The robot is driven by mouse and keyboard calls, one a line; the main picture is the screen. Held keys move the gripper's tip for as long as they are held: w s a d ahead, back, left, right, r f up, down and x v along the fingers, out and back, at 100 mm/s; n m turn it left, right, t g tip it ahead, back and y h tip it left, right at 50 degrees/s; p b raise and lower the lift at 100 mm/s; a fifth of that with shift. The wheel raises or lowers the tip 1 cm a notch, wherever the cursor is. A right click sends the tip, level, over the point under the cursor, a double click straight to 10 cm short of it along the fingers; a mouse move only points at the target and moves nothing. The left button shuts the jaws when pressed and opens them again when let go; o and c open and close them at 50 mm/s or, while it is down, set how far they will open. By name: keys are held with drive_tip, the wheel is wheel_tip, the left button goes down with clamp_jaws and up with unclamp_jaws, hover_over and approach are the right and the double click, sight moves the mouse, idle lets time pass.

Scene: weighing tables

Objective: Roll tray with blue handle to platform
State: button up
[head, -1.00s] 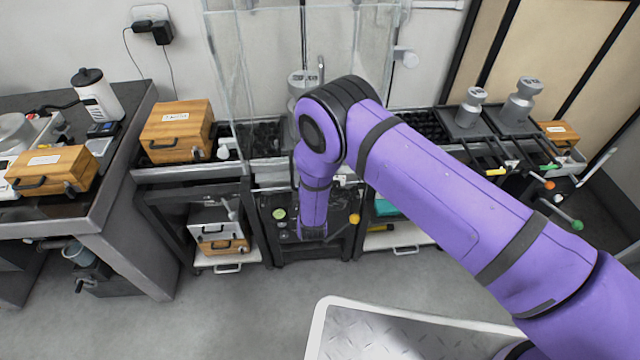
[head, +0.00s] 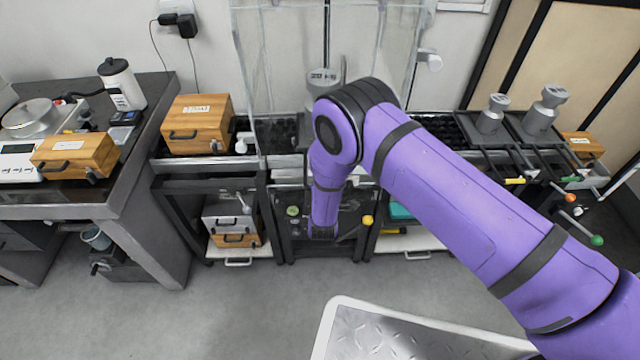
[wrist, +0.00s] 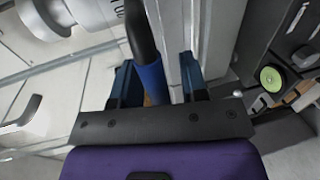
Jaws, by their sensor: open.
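In the wrist view my gripper (wrist: 157,70) is open, with its two dark blue fingers on either side of a blue handle grip (wrist: 151,82). The grip ends a dark rod that runs up the picture, close beside a pale metal weight (wrist: 72,14). In the head view my gripper (head: 322,232) hangs down in front of the middle stand; its fingers are too small to make out there. A large grey weight (head: 322,84) stands behind my arm in the clear enclosure. The blue handle and its tray are hidden in the head view. I cannot tell which surface is the platform.
A lever with a yellow knob (head: 367,220) sticks out just right of my gripper. Wooden boxes (head: 197,124) stand on the left. The floor (head: 215,315) in front is clear.

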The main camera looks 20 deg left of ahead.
drive_tip(key=v, duration=1)
drive_tip(key=shift+s, duration=0.25)
drive_tip(key=shift+s+d, duration=0.1)
